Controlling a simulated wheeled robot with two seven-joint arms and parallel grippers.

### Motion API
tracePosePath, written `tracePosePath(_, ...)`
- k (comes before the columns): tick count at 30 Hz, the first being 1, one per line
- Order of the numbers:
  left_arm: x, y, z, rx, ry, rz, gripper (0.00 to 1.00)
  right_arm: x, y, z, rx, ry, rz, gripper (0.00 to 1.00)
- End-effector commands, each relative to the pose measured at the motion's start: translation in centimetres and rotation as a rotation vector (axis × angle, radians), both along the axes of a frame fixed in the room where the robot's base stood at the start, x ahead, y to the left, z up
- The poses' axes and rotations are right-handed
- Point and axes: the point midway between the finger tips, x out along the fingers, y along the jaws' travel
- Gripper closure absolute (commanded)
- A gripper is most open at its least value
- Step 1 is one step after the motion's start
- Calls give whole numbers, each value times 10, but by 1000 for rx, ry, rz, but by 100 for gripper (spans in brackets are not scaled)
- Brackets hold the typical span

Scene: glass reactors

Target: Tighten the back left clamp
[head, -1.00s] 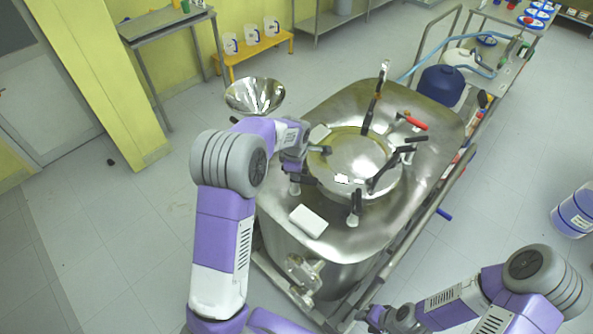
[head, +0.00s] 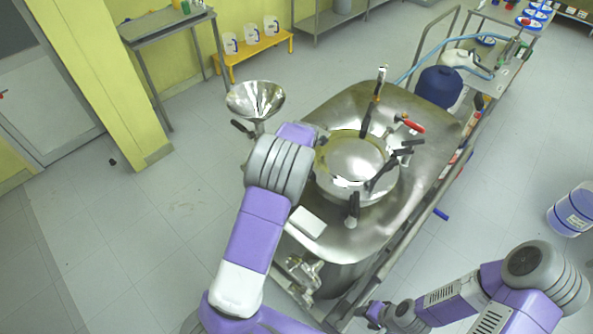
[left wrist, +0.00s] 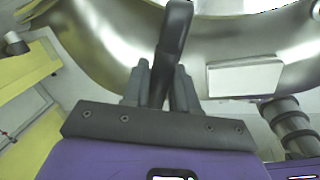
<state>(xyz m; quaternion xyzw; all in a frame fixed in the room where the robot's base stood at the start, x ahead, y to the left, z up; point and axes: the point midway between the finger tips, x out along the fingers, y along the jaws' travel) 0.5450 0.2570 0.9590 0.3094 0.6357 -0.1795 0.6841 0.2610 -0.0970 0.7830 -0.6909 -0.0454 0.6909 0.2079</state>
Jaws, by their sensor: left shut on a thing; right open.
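The steel reactor (head: 410,205) has a round lid (head: 357,158) ringed by black-handled clamps. A tall clamp handle (head: 367,118) stands upright at the lid's back, and a red-handled clamp (head: 410,124) is right of it. Another clamp (head: 353,208) is at the front. In the left wrist view my left gripper (left wrist: 160,88) is shut on a dark clamp handle (left wrist: 176,30), which rises between the fingers. In the head view my left arm hides this gripper and the lid's left side. My right gripper (head: 368,314) is open and low, right of the reactor's front, away from the clamps.
A white block (head: 307,222) lies on the reactor top, front left of the lid; the left wrist view also shows it (left wrist: 244,78). A steel funnel (head: 255,98) stands behind left. A blue container (head: 440,86) stands behind right.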

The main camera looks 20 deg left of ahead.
Motion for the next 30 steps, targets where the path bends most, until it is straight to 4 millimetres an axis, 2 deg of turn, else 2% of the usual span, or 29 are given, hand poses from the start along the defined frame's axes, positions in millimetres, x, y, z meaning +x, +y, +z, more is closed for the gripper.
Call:
tracePosePath(14, 0, 0, 0, 0, -1, 14, 100, 0, 0, 1, 0, 0, 0, 52)
tracePosePath(15, 0, 0, 0, 0, -1, 14, 69, 0, 0, 1, 0, 0, 0, 52)
tracePosePath(18, 0, 0, 0, 0, -1, 13, 54, 0, 0, 1, 0, 0, 0, 52)
tracePosePath(26, 0, 0, 0, 0, 0, 13, 53, 0, 0, 1, 0, 0, 0, 52)
tracePosePath(30, -1, -2, 10, 0, -2, 12, 53, 0, 0, 2, 0, 0, 0, 52)
